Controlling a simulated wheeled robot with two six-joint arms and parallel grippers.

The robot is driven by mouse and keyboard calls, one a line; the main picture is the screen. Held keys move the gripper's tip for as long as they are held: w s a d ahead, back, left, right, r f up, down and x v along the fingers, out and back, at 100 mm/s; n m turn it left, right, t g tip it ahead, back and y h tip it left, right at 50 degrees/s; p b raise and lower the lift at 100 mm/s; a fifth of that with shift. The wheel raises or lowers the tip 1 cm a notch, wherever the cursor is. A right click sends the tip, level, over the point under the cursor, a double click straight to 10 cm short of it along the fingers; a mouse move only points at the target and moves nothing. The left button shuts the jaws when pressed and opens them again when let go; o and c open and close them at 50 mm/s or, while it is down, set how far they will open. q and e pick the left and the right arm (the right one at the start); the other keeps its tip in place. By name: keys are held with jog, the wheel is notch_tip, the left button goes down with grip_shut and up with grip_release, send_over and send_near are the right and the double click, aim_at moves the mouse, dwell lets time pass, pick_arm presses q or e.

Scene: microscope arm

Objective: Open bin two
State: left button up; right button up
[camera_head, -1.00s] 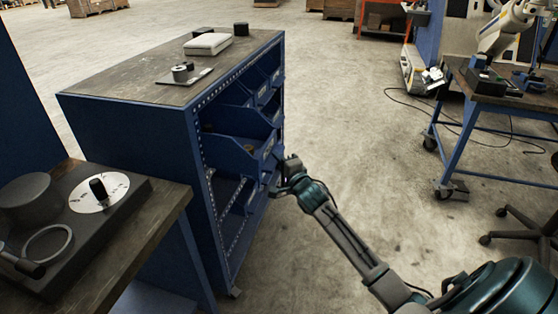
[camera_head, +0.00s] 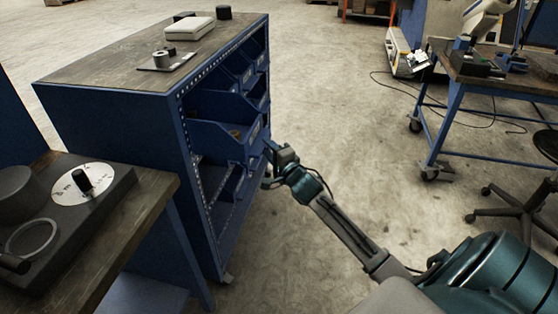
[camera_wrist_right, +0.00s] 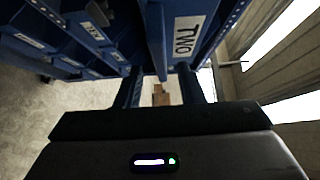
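The bin labelled TWO (camera_wrist_right: 188,35) is close in front of my right gripper in the right wrist view. In the head view a blue bin (camera_head: 226,135) juts out of the side of the blue cabinet (camera_head: 110,125), and a small object shows inside it. My right gripper (camera_head: 269,160) is just below and right of that bin's front. In the right wrist view its two fingers (camera_wrist_right: 162,88) stand apart, close under the TWO panel; I cannot tell whether they touch it. My left gripper is not in view.
Other labelled bins (camera_wrist_right: 88,35) are beside bin two. A white box (camera_head: 189,28) and small metal parts sit on the cabinet top. A bench with a dial (camera_head: 84,184) is at the left. A wheeled table (camera_head: 490,85) stands at right.

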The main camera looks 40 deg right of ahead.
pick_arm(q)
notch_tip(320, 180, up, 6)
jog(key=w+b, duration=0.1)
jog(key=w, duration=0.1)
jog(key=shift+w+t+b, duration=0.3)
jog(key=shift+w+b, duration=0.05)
pick_arm(e)
jog(key=s, duration=0.8)
jog(key=shift+a, duration=0.3)
jog(key=shift+w, duration=0.1)
